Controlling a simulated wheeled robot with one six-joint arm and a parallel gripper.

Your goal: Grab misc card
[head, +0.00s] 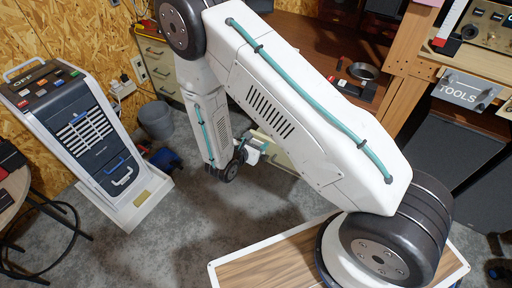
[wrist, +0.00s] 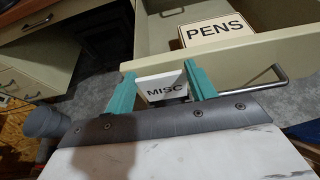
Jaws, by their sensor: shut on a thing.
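The misc card (wrist: 162,87) is a white card with the black word MISC, upright and facing the camera in the wrist view. My gripper (wrist: 160,85) has two teal fingers, one on each side of the card, and is shut on it. The card is in front of the beige front of an open drawer (wrist: 235,62). I cannot tell whether it touches the drawer front. In the head view my gripper (head: 255,149) is low beside the desk, and the card's lettering is too small to read there.
A PENS card (wrist: 215,31) stands in the open drawer, and a metal handle (wrist: 270,82) sticks out of its front. Another beige drawer unit (wrist: 35,75) is at the left. A grey bin (head: 156,120) and a white-and-grey machine (head: 85,130) stand left of my arm. Grey floor lies between.

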